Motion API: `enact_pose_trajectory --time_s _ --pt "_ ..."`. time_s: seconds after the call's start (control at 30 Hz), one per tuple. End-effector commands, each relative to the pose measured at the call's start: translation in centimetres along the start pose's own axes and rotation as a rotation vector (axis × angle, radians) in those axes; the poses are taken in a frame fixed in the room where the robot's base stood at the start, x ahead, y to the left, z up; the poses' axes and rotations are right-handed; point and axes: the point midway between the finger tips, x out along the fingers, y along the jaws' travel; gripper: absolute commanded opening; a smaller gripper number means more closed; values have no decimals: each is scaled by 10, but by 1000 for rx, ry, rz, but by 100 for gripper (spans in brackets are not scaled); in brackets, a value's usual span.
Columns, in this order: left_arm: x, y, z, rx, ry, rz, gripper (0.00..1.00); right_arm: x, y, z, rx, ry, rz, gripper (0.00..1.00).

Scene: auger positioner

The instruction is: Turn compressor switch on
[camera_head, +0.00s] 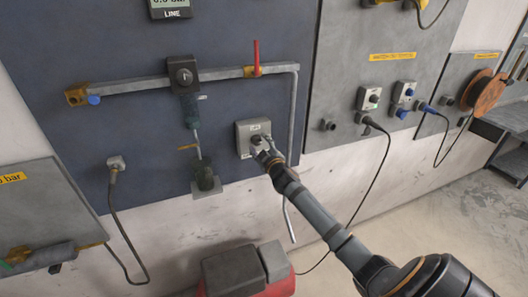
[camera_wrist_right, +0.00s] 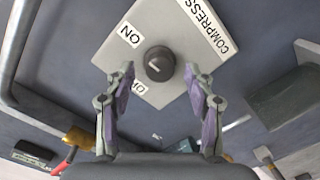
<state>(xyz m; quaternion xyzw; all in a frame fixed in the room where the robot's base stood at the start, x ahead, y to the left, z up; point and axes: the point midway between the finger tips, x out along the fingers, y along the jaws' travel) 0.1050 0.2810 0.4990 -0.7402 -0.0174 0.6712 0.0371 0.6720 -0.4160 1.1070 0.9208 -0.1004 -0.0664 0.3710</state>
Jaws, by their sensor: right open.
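The compressor switch is a pale grey box (camera_head: 242,137) on the dark blue panel, with a round black knob. In the right wrist view, the knob (camera_wrist_right: 158,62) sits mid-box, with an ON label (camera_wrist_right: 130,35), a partly hidden OFF label (camera_wrist_right: 139,88) and a COMPRESSOR label (camera_wrist_right: 208,25). A small pale mark shows on the knob; I cannot tell exactly which label it points to. My right gripper (camera_head: 264,152) is open in front of the box. Its two fingertips (camera_wrist_right: 159,74) are on either side of the knob, apart from it. My left gripper is not in view.
A grey pipe with a red-handled valve (camera_head: 256,58) runs above and right of the switch. A regulator (camera_head: 183,78) hangs to the left. A red and grey machine (camera_head: 245,275) stands below. A panel with sockets and cables (camera_head: 370,98) is to the right.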

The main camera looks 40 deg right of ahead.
Motion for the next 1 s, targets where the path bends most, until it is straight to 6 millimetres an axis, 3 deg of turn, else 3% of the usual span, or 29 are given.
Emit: enact_pose_trajectory --time_s 0.2,0.4,0.6,1.0 --pt "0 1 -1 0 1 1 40 -55 -2 1 -9 1 -5 54" --pt "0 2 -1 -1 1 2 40 -92 -1 0 -7 0 -4 54" --pt "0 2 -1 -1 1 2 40 -105 -1 -1 -1 3 -1 54" --pt "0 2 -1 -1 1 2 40 -105 0 -1 1 2 0 54"
